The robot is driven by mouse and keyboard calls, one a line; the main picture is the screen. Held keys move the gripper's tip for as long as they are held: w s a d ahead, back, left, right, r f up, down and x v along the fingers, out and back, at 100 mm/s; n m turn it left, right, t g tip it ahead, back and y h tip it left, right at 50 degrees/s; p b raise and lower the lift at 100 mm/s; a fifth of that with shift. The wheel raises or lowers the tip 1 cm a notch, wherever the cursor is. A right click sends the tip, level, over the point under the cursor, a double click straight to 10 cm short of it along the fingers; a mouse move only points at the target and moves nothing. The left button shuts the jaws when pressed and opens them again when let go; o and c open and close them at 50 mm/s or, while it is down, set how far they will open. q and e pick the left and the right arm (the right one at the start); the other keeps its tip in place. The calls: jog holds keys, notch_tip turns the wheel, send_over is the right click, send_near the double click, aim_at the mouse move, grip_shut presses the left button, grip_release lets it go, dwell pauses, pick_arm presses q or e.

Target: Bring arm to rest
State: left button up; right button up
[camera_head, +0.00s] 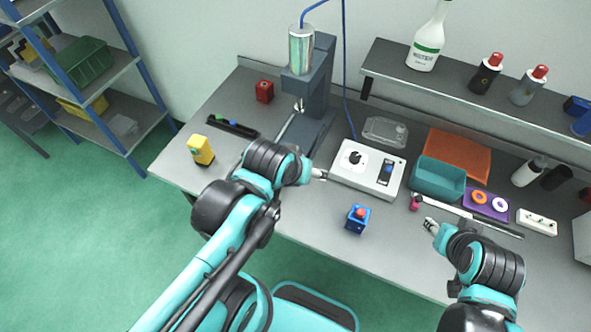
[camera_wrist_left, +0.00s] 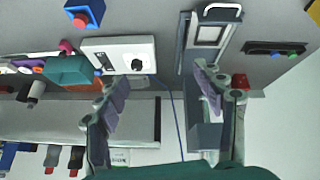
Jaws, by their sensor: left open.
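My left arm reaches in from the left over the workbench (camera_head: 285,218). Its gripper (camera_head: 320,174) is above the bench, just left of a white control box (camera_head: 368,169). In the left wrist view both fingers of the left gripper (camera_wrist_left: 158,78) stand apart with nothing between them. The white box also shows there beyond the fingers (camera_wrist_left: 105,47). My right gripper (camera_head: 430,225) is low at the right, near a small magenta piece (camera_head: 415,203); its jaws are too small to read. No object is seen held.
A press-like machine (camera_head: 318,90) stands behind the left arm. A blue block with a red button (camera_head: 357,218) sits near the front edge. A teal bin (camera_head: 438,178) and purple tray (camera_head: 486,204) are at the right. A yellow item (camera_head: 200,150) is at the left.

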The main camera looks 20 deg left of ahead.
pick_arm(q)
jog(key=shift+s+a+r+m+t, duration=0.1)
jog(key=shift+s+a+m+t, duration=0.15)
jog(key=shift+a+m, duration=0.25)
jog(key=shift+s+a+r+m+t, duration=0.1)
jog(key=shift+s+a+m+t, duration=0.1)
jog(key=shift+a+m, duration=0.25)
jog(key=shift+d+f, duration=0.15)
notch_tip(320, 180, down, 10)
jog(key=b, duration=1)
